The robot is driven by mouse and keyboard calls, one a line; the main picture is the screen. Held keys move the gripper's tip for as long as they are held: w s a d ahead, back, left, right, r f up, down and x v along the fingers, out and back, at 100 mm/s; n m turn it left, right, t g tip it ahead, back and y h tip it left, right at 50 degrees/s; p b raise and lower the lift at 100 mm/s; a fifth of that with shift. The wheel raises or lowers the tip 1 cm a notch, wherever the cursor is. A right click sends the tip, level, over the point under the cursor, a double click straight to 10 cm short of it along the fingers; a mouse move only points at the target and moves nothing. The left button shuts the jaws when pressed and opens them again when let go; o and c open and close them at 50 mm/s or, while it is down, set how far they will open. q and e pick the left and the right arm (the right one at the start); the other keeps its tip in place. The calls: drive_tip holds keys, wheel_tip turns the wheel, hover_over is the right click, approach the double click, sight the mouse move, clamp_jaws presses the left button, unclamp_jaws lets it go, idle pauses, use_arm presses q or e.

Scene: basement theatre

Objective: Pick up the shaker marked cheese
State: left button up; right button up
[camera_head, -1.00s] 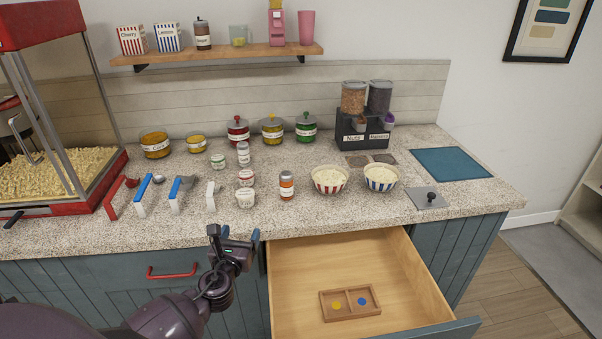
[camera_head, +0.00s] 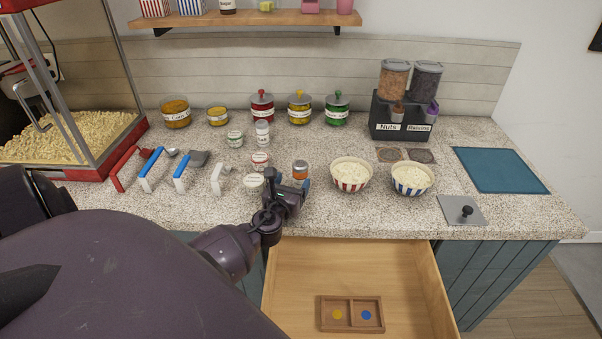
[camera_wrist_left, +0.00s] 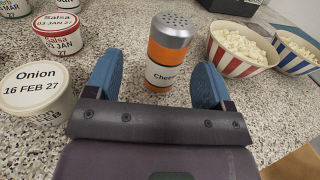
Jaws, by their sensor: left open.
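The cheese shaker (camera_wrist_left: 166,55) is orange with a grey perforated lid and a white label reading "Chee…". It stands upright on the counter, ahead of and between the blue fingertips of my left gripper (camera_wrist_left: 154,82) in the left wrist view. That gripper is open and empty. In the head view the shaker (camera_head: 300,170) shows just beyond my left gripper (camera_head: 291,188), its lower part hidden by the gripper. My right gripper is not in view.
An onion tub (camera_wrist_left: 36,92) and a salsa tub (camera_wrist_left: 57,34) stand close on the left. A red-striped popcorn bowl (camera_head: 351,175) and a blue-striped bowl (camera_head: 412,179) stand to the right. An open drawer (camera_head: 300,281) with a wooden tray (camera_head: 350,302) lies below the counter edge.

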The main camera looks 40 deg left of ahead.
sight(298, 177)
use_arm(q)
drive_tip(key=x, duration=0.5)
drive_tip(key=shift+w+d, duration=0.25)
drive_tip(key=shift+d, duration=0.15)
drive_tip(key=shift+w+a, duration=0.3)
drive_tip(key=shift+w, duration=0.2)
drive_tip(key=c, duration=1)
